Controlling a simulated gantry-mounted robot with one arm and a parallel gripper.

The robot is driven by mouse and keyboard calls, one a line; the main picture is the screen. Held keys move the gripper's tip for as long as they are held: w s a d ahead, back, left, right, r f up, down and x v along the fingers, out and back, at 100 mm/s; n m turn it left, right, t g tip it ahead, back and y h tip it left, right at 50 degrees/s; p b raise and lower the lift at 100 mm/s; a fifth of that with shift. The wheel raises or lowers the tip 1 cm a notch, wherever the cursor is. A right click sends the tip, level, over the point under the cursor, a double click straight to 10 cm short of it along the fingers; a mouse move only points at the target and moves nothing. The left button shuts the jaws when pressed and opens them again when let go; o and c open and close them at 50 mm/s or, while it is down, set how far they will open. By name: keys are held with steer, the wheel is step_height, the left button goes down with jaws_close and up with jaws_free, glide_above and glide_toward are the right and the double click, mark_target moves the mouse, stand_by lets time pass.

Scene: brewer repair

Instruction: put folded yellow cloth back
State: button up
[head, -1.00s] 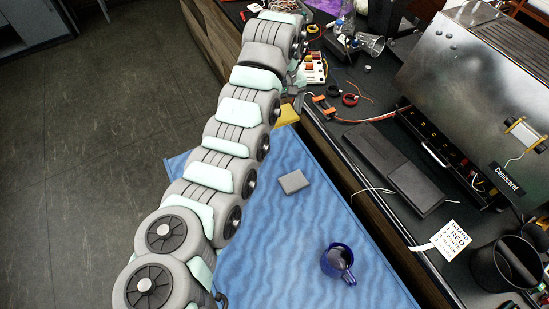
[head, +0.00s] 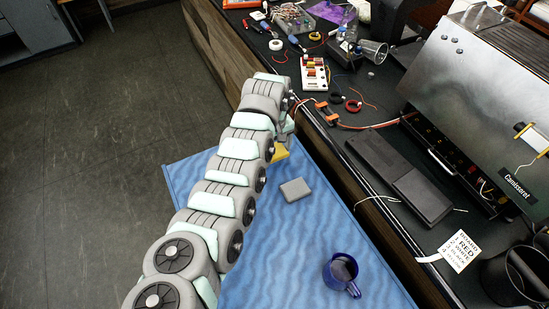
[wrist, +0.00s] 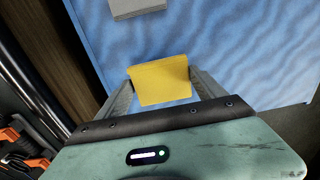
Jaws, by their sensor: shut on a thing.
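The folded yellow cloth (wrist: 160,82) is between the two fingers of my gripper (wrist: 163,90) in the wrist view, and the gripper is shut on it. In the head view a corner of the yellow cloth (head: 279,152) shows beside the end of my arm, over the far edge of the blue mat (head: 290,235). My gripper itself is mostly hidden behind the arm there. I cannot tell whether the cloth touches the mat.
A grey block (head: 295,190) and a blue mug (head: 341,272) stand on the blue mat. The black workbench (head: 385,137) to the right holds a dark flat case (head: 400,180), an orange clamp (head: 327,113) and a metal brewer (head: 480,80). Bare mat lies between block and mug.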

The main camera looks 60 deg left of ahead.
mark_target(275, 158)
steer(key=shift+f+b, duration=0.4)
steer(key=shift+f, duration=1.95)
steer(key=o, duration=1.3)
steer(key=shift+f, duration=0.15)
step_height(275, 158, up, 12)
steer(key=shift+r+p, duration=0.15)
steer(key=shift+p, duration=0.45)
